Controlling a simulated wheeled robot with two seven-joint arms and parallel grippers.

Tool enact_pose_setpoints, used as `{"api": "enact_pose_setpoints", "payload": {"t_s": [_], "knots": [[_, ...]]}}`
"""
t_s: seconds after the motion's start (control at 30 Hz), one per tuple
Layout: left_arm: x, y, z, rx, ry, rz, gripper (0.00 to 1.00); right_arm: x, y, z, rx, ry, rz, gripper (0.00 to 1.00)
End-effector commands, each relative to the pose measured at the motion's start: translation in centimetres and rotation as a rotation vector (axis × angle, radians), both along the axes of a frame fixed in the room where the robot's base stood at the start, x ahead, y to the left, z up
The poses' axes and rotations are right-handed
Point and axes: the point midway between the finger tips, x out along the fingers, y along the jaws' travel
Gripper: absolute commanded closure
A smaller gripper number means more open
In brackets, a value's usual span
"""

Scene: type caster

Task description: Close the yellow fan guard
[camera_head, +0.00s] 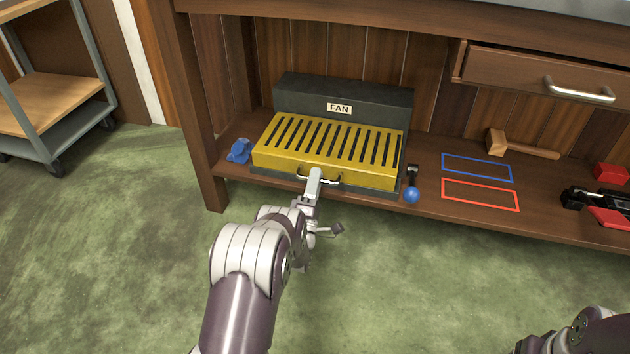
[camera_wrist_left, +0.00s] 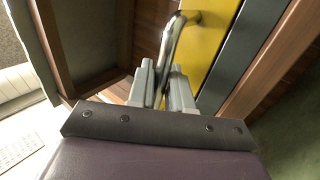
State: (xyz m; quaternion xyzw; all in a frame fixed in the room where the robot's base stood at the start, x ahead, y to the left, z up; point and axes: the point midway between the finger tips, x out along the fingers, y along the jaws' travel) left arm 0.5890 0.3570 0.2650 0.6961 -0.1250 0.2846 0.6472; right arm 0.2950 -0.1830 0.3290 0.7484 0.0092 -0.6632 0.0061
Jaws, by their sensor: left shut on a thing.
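The yellow fan guard (camera_head: 330,146) is a slotted cover lying low over the dark base of the fan unit (camera_head: 340,97), which carries a FAN label. Whether it is fully seated cannot be told. A metal handle (camera_head: 319,179) is on its front face. My left gripper (camera_head: 314,179) is at this handle; in the left wrist view its fingers (camera_wrist_left: 164,88) are shut on the metal handle (camera_wrist_left: 172,45), with the yellow guard (camera_wrist_left: 203,38) just beyond. My right arm shows at the lower right edge of the head view, but its gripper is out of view.
A blue clamp-like part (camera_head: 238,151) sits left of the fan, and a lever with a blue ball (camera_head: 411,194) stands at its right. Blue (camera_head: 477,167) and red (camera_head: 480,194) outlines, a mallet (camera_head: 522,147) and red parts lie further right. An open drawer (camera_head: 545,75) overhangs the shelf.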

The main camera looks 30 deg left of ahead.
Motion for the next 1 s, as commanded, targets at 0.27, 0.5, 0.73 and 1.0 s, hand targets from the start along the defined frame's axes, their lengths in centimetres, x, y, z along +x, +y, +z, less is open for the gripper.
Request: {"api": "enact_pose_setpoints", "payload": {"t_s": [0.27,0.5,0.73,1.0], "knots": [[0.2,0.0,0.0,-0.001,0.006,-0.001,0.65,0.0,0.0,0.0,0.000,0.000,0.000,0.31],[0.1,0.0,-0.2,-0.002,0.009,-0.001,0.65,0.0,0.0,0.0,0.000,0.000,0.000,0.31],[0.0,0.0,-0.2,-0.002,0.009,-0.001,0.65,0.0,0.0,0.0,0.000,0.000,0.000,0.31],[-2.4,-0.6,-1.4,-0.003,0.013,0.000,0.65,0.0,0.0,2.1,0.000,0.000,0.000,0.31]]}}
